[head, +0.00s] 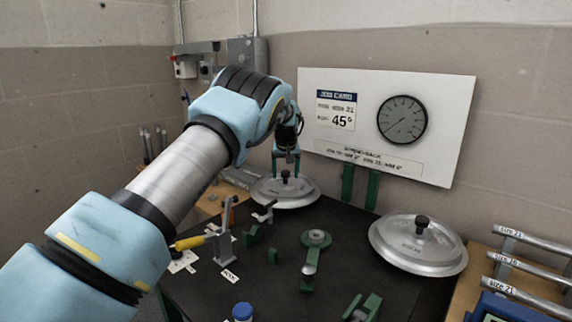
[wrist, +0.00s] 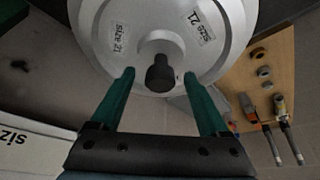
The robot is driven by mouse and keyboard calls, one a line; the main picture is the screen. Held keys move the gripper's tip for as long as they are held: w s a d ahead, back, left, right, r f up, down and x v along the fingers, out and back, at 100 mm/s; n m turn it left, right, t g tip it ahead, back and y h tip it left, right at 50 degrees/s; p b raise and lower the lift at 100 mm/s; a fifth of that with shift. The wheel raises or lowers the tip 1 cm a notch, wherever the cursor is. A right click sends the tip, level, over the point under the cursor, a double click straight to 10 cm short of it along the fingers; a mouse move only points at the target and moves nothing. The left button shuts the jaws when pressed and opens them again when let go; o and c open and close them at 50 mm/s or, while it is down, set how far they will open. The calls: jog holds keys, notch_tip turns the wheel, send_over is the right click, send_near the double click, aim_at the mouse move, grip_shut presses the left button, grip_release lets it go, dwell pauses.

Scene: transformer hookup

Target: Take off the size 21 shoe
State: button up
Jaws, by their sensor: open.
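The size 21 shoe (head: 300,200) is a round silvery disc with a dark knob, lying at the far end of the black bench. In the wrist view the shoe (wrist: 150,22) carries two "size 21" labels, and its dark knob (wrist: 160,74) is in the middle. My gripper (head: 286,160) is above this shoe, pointing down. In the wrist view the green fingers of my gripper (wrist: 160,73) are apart, one on each side of the knob, with gaps visible. Contact with the knob cannot be seen.
A second silvery disc (head: 400,255) with a knob lies at the right; its label is too small to read. A job card board (head: 440,95) shows size 21 and 45°. A yellow-handled clamp (head: 222,240) and green brackets stand on the bench. Labelled bars (head: 530,268) lie at the right.

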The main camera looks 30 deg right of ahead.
jog(key=shift+f, duration=0.1)
jog(key=shift+c, duration=0.4)
grip_shut()
dwell(0.8)
jog(key=c, duration=0.5)
grip_release()
grip_shut()
